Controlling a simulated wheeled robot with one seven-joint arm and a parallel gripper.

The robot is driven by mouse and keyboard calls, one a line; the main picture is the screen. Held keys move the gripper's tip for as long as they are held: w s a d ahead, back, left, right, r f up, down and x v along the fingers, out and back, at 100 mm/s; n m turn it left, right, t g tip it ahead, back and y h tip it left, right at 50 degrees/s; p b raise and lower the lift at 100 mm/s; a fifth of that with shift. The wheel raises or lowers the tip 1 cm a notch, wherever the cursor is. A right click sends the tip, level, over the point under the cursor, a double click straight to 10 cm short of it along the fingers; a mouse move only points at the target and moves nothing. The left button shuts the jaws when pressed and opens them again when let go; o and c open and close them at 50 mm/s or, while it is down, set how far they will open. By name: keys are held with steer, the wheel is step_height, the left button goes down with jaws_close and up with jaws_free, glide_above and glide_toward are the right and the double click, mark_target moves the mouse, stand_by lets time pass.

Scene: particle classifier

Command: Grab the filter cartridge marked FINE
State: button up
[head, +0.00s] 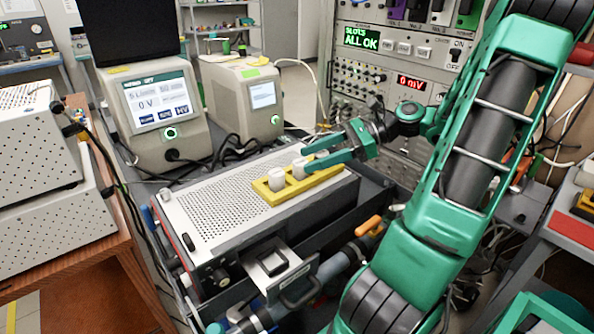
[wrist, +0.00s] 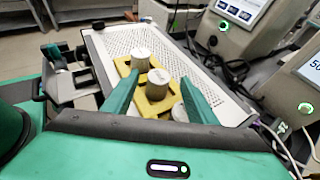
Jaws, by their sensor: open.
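Three pale, round-topped filter cartridges stand upright in a row in a yellow holder (head: 304,187) on the perforated top of a grey box. In the head view, the nearest cartridge (head: 276,179) and the middle cartridge (head: 299,169) are clear, and the far one is partly behind my gripper (head: 308,158). In the wrist view, the row shows as a cartridge at the far end (wrist: 140,57), a middle one (wrist: 158,82) and a partly hidden near one (wrist: 179,111). My gripper is open, with its green fingers either side of the middle cartridge. No FINE marking is readable.
The perforated box (head: 222,205) has free room left of the holder. A monitor unit (head: 160,110) showing 0 V and a smaller unit (head: 243,100) stand behind it. A rack panel (head: 362,38) reading ALL OK rises beyond the arm. Cables hang around the units.

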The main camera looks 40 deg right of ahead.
steer(key=shift+x, duration=1.05)
steer(key=c, duration=1.1)
steer(key=shift+r, duration=0.1)
steer(key=shift+c, duration=0.2)
steer(key=shift+r, duration=0.6)
step_height(320, 180, up, 3)
steer(key=shift+f, duration=0.1)
steer(key=s+a+r, duration=0.2)
steer(key=a+r, duration=0.4)
steer(key=a, duration=0.5)
steer(key=shift+s+r, duration=0.35)
steer(key=shift+r, duration=0.05)
steer(key=shift+a, duration=0.2)
